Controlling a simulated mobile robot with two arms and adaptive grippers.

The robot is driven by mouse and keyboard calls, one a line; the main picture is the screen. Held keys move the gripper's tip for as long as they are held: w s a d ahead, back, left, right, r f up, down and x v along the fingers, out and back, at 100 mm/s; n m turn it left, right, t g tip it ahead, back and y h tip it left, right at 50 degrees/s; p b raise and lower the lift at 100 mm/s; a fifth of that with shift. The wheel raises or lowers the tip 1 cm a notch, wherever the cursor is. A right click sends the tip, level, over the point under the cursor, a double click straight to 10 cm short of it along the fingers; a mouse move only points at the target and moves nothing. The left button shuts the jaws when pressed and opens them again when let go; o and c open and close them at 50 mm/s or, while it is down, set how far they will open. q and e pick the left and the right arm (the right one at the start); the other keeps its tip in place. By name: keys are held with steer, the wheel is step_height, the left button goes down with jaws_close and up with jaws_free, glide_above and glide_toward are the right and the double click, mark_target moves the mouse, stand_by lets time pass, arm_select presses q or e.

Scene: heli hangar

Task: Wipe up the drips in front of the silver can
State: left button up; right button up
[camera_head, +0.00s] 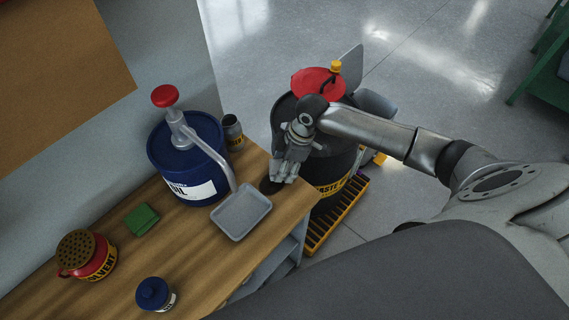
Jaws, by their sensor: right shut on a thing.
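A small dark grey can (232,133) with a yellow label stands at the back of the wooden bench, right of the blue oil drum; it is the nearest match to a silver can. My right gripper (279,178) points down at the bench's right end, in front of and right of that can. It is shut on a small dark brown thing (269,187) at bench level, largely hidden by the fingers. I cannot make out separate drips on the wood. My left gripper is not in view.
The blue oil drum (165,158) has a red-topped pump whose spout reaches over a grey tray (243,226). A red solvent can (101,265) and small blue jar (154,293) stand at left. A dark waste drum (338,166) stands beyond the bench end.

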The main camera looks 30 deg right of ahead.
mark_target(272, 183)
steer(key=shift+f, duration=0.25)
